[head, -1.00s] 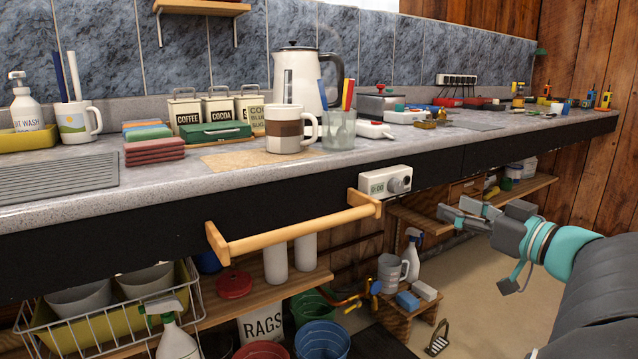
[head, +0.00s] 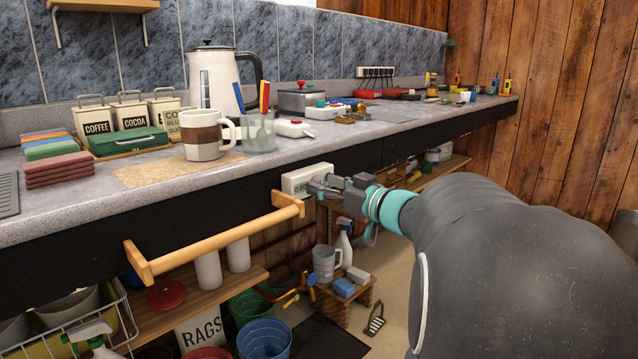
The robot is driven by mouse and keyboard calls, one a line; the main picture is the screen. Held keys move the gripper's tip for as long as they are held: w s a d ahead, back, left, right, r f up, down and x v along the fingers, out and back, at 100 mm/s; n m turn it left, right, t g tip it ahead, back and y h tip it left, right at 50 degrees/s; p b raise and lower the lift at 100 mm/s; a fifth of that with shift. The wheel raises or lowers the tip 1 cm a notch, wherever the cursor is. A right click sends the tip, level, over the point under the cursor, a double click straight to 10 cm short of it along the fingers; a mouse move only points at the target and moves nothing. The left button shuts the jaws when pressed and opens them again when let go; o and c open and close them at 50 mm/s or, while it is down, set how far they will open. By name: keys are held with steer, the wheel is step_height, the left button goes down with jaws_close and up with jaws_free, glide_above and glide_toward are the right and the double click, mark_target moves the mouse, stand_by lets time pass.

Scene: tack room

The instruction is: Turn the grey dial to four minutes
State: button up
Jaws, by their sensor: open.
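The white timer box (head: 297,181) is fixed to the dark front face of the counter, just past the right end of the wooden rail. Its small display shows at the left, too small to read now. Its grey dial is hidden behind my gripper. My gripper (head: 317,187) is open, with its fingers pointing left at the right part of the timer box, where the dial sits. I cannot tell whether the fingers touch the dial or stand around it.
The wooden rail (head: 220,240) juts out from the counter front, close left of the timer. A mug (head: 205,136) and a glass holder (head: 257,134) stand on the counter above. Below are a stool (head: 347,291), a spray bottle (head: 343,245) and buckets.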

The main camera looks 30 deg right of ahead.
steer(key=shift+w, duration=0.1)
jaws_close()
steer(key=shift+f+m+b, duration=0.15)
steer(key=shift+m+b, duration=0.15)
steer(key=shift+b, duration=0.6)
